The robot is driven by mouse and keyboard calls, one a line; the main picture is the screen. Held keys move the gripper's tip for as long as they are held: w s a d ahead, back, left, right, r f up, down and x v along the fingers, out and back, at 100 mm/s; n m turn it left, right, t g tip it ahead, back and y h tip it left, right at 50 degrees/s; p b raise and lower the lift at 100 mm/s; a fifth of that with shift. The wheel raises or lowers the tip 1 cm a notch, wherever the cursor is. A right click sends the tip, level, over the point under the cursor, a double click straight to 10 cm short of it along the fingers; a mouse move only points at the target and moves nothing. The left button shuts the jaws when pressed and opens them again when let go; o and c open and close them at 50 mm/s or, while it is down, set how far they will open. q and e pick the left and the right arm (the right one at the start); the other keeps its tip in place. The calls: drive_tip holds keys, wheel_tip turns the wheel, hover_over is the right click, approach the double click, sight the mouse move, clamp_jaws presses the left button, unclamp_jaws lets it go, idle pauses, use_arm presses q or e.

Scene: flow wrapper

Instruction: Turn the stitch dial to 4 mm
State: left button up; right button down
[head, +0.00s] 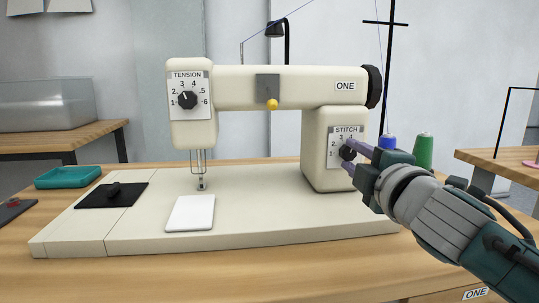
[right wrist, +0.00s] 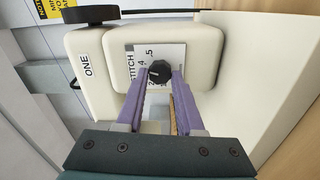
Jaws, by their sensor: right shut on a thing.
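The stitch dial (head: 347,153) is a black knob on a white plate marked STITCH, low on the right pillar of the cream sewing machine (head: 270,88). Numbers stand around it. It also shows in the right wrist view (right wrist: 160,72), between the fingertips. My right gripper (head: 351,156) has its two purple fingers shut on the dial, one on each side. The dial's pointer is too small and covered for me to tell which number it points at. My left gripper is not in view.
A tension dial (head: 187,99) is on the machine's left head. A white pad (head: 190,212) lies on the bed, and a black mat (head: 111,194) and teal tray (head: 68,177) are at the left. Blue and green spools (head: 423,151) stand behind my right gripper.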

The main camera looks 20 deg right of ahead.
idle(0.6)
drive_tip(key=c, duration=0.5)
unclamp_jaws()
drive_tip(key=shift+s, duration=0.1)
drive_tip(key=shift+s+a, duration=0.15)
drive_tip(key=shift+s, duration=0.2)
drive_tip(key=p+v, duration=0.1)
drive_tip(key=v, duration=0.8)
